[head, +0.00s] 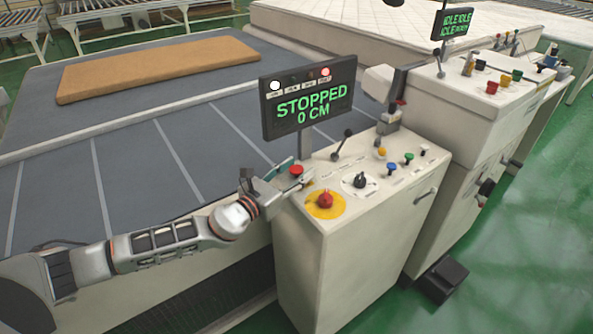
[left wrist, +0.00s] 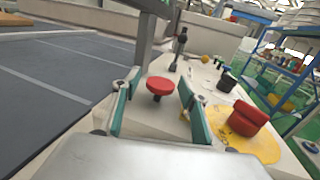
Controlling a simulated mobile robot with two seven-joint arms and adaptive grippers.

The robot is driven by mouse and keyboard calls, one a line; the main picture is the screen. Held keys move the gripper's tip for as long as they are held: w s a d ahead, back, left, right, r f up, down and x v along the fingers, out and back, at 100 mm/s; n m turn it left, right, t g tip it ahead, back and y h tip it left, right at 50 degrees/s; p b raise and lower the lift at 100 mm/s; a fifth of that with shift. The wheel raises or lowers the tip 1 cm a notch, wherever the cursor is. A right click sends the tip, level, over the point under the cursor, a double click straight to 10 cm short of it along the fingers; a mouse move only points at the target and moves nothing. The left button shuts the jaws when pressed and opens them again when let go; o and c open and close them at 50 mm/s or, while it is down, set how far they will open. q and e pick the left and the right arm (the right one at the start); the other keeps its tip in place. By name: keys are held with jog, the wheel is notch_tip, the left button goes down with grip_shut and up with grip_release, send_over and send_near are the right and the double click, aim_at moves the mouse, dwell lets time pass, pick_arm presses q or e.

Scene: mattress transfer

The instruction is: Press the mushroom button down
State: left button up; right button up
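A red mushroom-shaped button (head: 296,169) stands on a short stem at the near left edge of the cream control console (head: 360,222). In the left wrist view the red button (left wrist: 160,86) shows between the two teal fingers of my left gripper (left wrist: 156,98), with a visible gap on each side. My left gripper (head: 282,172) is open and empty, at the console's left edge beside the button. I cannot tell whether a finger touches it. A second red knob (head: 325,201) sits on a yellow disc (left wrist: 262,143), right of the gripper. My right gripper is not in view.
A display (head: 310,98) reading "STOPPED 0 CM" rises on a post behind the button. Levers, a black dial (head: 360,181) and coloured buttons cover the console top. A brown mattress (head: 160,68) lies on the grey conveyor (head: 130,130). A second console (head: 480,90) stands right.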

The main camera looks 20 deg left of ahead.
pick_arm(q)
jog(key=v, duration=1.2)
jog(key=s+d+f+m+g+y, duration=0.2)
jog(key=s+f+m, duration=0.8)
jog(key=m, duration=0.7)
jog(key=s+d+f+m+g+y, duration=0.2)
jog(key=s+f+m+g, duration=0.1)
jog(key=s+f+m, duration=0.8)
notch_tip(320, 180, down, 4)
jog(key=m, duration=0.7)
jog(key=shift+s+f+m+g, duration=0.15)
jog(key=shift+f+m+g, duration=0.15)
jog(key=shift+g, duration=0.1)
